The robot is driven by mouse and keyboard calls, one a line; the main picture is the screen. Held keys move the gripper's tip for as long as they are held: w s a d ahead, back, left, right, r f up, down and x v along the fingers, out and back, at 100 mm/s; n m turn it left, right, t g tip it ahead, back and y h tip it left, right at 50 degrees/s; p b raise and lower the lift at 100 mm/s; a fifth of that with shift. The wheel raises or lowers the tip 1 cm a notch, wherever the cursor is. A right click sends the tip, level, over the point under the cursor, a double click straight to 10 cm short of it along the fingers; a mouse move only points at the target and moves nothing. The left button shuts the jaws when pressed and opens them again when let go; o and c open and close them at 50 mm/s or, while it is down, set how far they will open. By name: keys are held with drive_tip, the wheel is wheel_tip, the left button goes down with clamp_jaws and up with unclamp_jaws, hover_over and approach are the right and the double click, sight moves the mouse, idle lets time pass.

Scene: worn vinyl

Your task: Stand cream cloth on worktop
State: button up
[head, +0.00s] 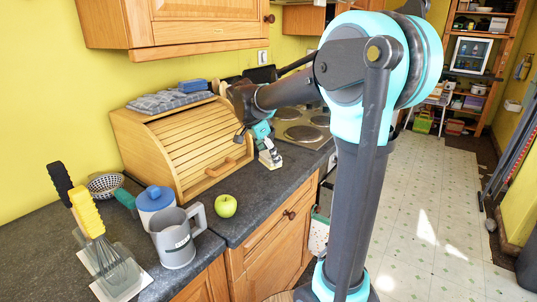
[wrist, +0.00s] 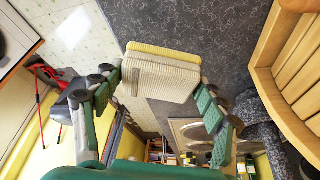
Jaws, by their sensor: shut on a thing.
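The cream cloth (wrist: 160,78) is a folded, ribbed pad with a yellowish edge, held between the two green fingers of my gripper (wrist: 161,88) in the wrist view. In the head view my gripper (head: 266,146) points down beside the roll-top bread bin, and a small pale part of the cloth (head: 270,158) shows at its fingers. The cloth is over or on the dark worktop (head: 265,195); I cannot tell whether it touches. The arm and fingers hide part of it.
The wooden bread bin (head: 195,150) stands left of my gripper, with a grey cloth (head: 170,100) and blue sponge (head: 193,86) on top. The hob (head: 302,132) lies right behind. A green apple (head: 225,206) and grey jug (head: 177,240) stand nearer. Worktop between apple and gripper is clear.

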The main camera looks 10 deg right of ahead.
sight(264, 161)
drive_tip(key=shift+s+f, duration=0.1)
drive_tip(key=shift+f, duration=2.75)
drive_tip(key=shift+f, duration=0.6)
drive_tip(key=o, duration=1.5)
drive_tip(key=shift+a, duration=0.1)
drive_tip(key=shift+v, duration=4)
drive_tip(key=shift+r, duration=0.1)
